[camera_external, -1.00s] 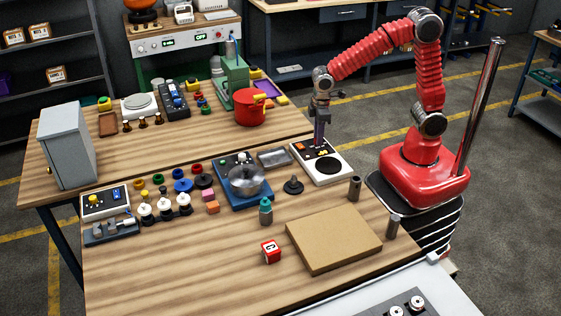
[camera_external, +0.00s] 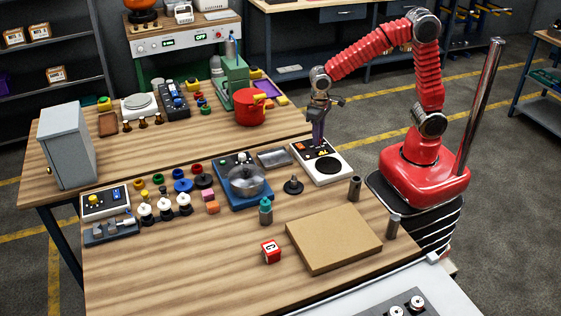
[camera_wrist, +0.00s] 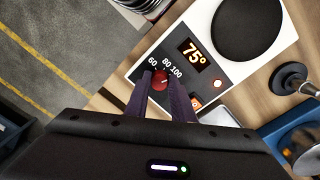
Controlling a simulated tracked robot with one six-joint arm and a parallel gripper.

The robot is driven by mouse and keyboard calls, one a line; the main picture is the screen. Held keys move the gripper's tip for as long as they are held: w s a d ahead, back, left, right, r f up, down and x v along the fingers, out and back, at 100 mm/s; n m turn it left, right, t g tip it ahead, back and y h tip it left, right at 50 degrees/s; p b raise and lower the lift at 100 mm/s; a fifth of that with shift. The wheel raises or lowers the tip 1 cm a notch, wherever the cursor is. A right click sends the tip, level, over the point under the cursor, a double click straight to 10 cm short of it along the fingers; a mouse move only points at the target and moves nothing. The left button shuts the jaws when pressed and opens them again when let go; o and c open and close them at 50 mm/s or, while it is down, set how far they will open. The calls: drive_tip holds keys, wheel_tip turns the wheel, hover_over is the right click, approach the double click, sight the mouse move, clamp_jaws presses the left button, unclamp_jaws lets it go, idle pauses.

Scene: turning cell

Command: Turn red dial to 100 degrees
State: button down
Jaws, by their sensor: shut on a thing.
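The red dial (camera_wrist: 160,80) sits on the dark front panel of a white hot plate (camera_external: 325,167). Numbers 60, 80 and 100 are printed around it, and the display (camera_wrist: 194,53) reads 75°. My gripper (camera_wrist: 161,84) points down at the panel, its two purple fingers shut on the red dial, one on each side. In the outside view my gripper (camera_external: 319,142) stands over the panel and hides the dial. The dial's pointer mark is too small to read surely.
A blue-based unit with a metal pot (camera_external: 247,181) stands left of the hot plate. A grey tray (camera_external: 274,158) and a black knobbed piece (camera_external: 293,186) are close by. A brown board (camera_external: 334,238) lies in front. The front left of the table is clear.

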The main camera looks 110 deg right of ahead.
idle(0.4)
drive_tip(key=c, duration=1.5)
unclamp_jaws()
drive_tip(key=shift+r, duration=0.1)
drive_tip(key=r, duration=1.3)
drive_tip(key=shift+w+a+r, duration=0.15)
drive_tip(key=shift+w+r, duration=0.1)
drive_tip(key=shift+s+a+f+n+t, duration=0.1)
drive_tip(key=shift+s+a+n+t, duration=0.9)
drive_tip(key=shift+s+a+n, duration=1.15)
drive_tip(key=shift+s+a+r+n+t, duration=0.1)
drive_tip(key=shift+s+a+n+t, duration=1.1)
drive_tip(key=shift+s+a, duration=1.6)
drive_tip(key=shift+s+a+f+n+t, duration=0.1)
drive_tip(key=shift+s+a+n+t, duration=0.7)
drive_tip(key=shift+s+a+n, duration=1.65)
